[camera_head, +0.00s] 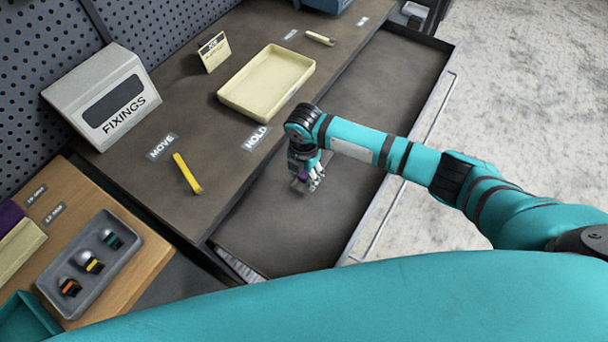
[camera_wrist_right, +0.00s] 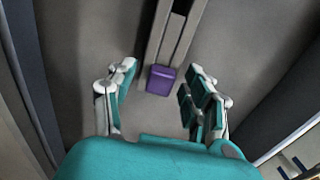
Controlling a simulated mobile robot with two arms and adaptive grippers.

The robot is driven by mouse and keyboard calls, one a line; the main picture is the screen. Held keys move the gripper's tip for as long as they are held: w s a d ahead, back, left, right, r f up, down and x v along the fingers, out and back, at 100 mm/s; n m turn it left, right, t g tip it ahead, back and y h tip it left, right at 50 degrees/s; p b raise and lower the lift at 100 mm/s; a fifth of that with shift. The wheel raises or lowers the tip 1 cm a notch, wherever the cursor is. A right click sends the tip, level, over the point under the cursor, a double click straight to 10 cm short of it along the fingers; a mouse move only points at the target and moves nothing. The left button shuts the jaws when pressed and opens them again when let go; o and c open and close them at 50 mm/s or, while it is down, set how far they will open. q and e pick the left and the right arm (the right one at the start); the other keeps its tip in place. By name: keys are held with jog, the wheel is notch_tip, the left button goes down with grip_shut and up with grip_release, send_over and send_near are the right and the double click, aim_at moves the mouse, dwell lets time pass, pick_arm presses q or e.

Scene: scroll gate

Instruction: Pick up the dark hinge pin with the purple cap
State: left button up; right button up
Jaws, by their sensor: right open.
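In the head view, a small patch of purple (camera_head: 302,176) shows at my right gripper (camera_head: 310,182), and the rest of the pin is hidden there. My right gripper, also in the wrist view (camera_wrist_right: 160,74), is open, with one finger on each side of the cap and a gap to both. It is low over the open drawer (camera_head: 400,90). My left gripper is not in view.
A cream tray (camera_head: 228,102) stands on the worktop near the HOLD label (camera_head: 256,138). A yellow stick (camera_head: 187,174) lies by the MOVE label (camera_head: 162,147), near the FIXINGS box (camera_head: 65,88). A grey tray (camera_head: 62,262) holds small coloured pieces. The drawer's walls surround the gripper.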

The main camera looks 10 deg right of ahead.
grip_shut()
jog(key=shift+r, duration=0.1)
dwell(0.3)
